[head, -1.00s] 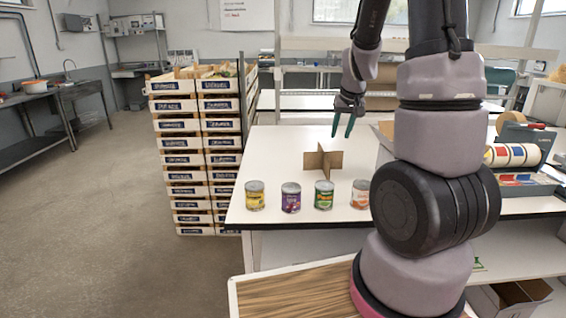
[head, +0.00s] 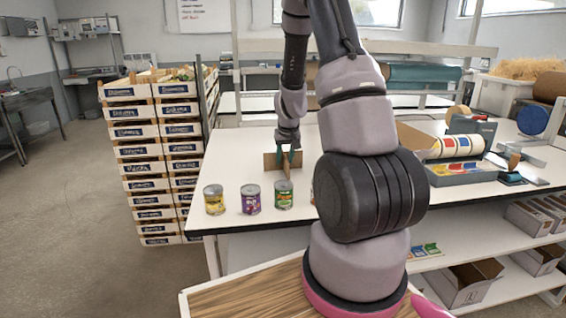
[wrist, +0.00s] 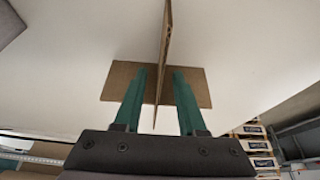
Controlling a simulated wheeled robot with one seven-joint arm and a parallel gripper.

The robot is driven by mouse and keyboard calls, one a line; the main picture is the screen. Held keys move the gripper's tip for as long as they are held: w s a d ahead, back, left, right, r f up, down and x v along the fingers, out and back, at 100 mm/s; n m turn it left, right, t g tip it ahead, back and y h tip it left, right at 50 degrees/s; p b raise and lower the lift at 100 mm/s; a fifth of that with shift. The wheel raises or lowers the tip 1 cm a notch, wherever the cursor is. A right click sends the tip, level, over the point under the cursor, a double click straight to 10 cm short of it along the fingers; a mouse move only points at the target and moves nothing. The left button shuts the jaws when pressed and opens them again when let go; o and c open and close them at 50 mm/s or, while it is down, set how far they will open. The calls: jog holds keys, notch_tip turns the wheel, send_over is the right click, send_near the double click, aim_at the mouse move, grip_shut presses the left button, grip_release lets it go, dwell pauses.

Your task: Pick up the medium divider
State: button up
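The medium divider is a brown cardboard cross (head: 269,161) standing upright on the white table, behind the row of cans. It also fills the middle of the wrist view (wrist: 203,90). My gripper (head: 285,158) points down at the divider in the head view. In the wrist view its green fingers (wrist: 159,72) are open, one on each side of one upright panel, with a visible gap on both sides. The other panel runs crosswise beyond the fingertips.
A yellow can (head: 214,200), a purple can (head: 251,199) and a green can (head: 284,195) stand along the table's front edge. My arm hides the table to their right. Stacked crates (head: 150,165) stand left of the table. A grey tray (head: 465,172) lies at right.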

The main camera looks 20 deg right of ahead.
jog(key=shift+w+f, duration=0.25)
jog(key=shift+f, duration=0.35)
jog(key=shift+d, duration=0.1)
grip_shut()
jog(key=shift+r, duration=0.15)
